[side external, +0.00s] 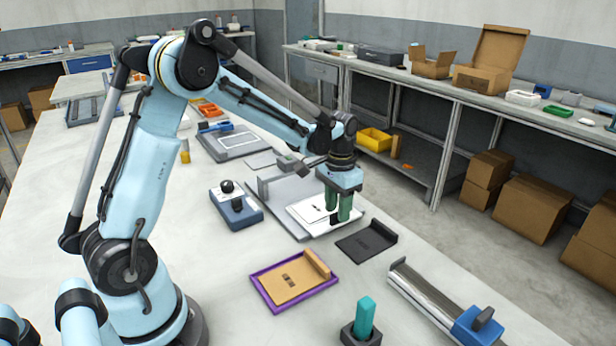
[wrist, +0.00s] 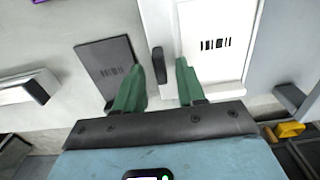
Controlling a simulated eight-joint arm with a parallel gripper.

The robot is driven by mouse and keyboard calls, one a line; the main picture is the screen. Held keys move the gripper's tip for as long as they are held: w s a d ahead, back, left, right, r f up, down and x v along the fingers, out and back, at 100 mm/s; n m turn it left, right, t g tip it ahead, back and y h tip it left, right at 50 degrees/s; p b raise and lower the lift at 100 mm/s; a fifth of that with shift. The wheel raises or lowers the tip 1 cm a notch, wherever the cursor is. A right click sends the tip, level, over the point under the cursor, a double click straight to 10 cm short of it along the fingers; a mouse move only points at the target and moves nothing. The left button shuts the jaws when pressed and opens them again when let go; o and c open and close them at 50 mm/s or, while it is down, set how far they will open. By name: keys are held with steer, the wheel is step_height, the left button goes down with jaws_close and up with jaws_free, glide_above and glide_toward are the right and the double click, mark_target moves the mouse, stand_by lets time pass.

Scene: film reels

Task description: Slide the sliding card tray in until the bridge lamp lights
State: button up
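The sliding card tray (side external: 312,212) seems to be the white plate with a barcode, set in a grey base (side external: 272,190); it also shows in the wrist view (wrist: 215,60). A dark upright tab (wrist: 158,66) stands at its left edge in the wrist view. My gripper (side external: 340,218) has green fingers pointing down over the tray's right part. In the wrist view my gripper (wrist: 160,68) is open, its fingertips apart on either side of the tab; contact cannot be told. I cannot clearly make out a bridge lamp or whether one is lit.
A black plate (side external: 366,242) lies right of the tray. A tan plate in a purple frame (side external: 262,290) lies nearer. A blue box with a black knob (side external: 236,205) stands left. A teal post (side external: 364,318) and a metal rail (side external: 430,298) are in front.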

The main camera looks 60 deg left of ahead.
steer(key=shift+f, duration=0.4)
jaws_close()
